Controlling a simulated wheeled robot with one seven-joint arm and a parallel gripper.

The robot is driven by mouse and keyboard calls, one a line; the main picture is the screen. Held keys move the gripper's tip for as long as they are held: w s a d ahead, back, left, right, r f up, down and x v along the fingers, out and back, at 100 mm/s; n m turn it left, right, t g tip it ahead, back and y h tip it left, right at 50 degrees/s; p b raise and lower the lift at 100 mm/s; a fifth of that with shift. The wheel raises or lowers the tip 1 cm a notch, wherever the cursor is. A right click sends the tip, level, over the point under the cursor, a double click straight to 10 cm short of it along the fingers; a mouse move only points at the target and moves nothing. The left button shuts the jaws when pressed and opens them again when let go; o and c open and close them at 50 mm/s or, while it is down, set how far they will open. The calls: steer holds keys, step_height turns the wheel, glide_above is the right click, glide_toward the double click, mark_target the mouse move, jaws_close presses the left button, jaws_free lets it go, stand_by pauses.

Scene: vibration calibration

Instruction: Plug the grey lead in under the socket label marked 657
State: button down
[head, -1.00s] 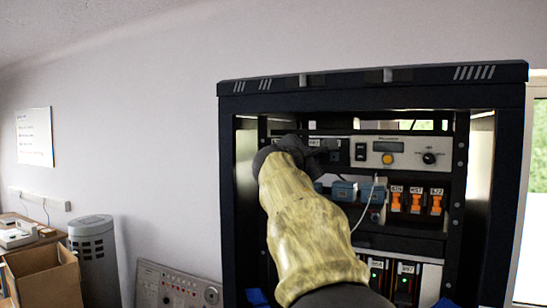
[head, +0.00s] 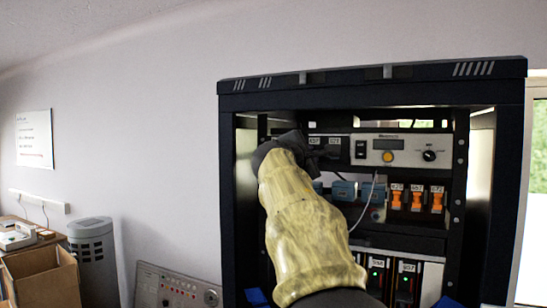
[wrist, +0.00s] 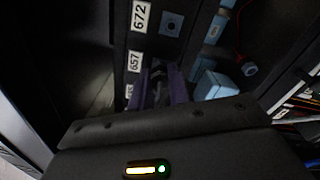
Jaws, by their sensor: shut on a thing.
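My gripper (wrist: 165,88) is shut on a dark grey plug (wrist: 157,74), the end of the grey lead, between its purple fingers. The plug is in front of the panel beside the label 657 (wrist: 134,62); the socket there is hidden, and I cannot tell whether the plug is in it. The label 672 (wrist: 139,15) is beside an empty socket (wrist: 172,23). A third label is mostly hidden by the gripper. In the head view my gripper (head: 300,143) is at the rack's upper panel, left of the small white labels (head: 315,141).
The black rack (head: 372,90) frames the panel closely. A switch and knob unit (head: 400,152) is to the right. Blue connectors (head: 345,190) and orange switches (head: 416,197) are below. A blue block (wrist: 212,85) sits close beside the fingers in the wrist view.

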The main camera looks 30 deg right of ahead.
steer(key=shift+m+b, duration=1)
steer(key=shift+m, duration=0.8)
steer(key=c, duration=1.3)
jaws_free()
steer(key=shift+o, duration=0.2)
steer(key=shift+a, duration=0.1)
steer(key=shift+b+v, duration=1.45)
steer(key=shift+v, duration=0.95)
steer(key=shift+s, duration=0.15)
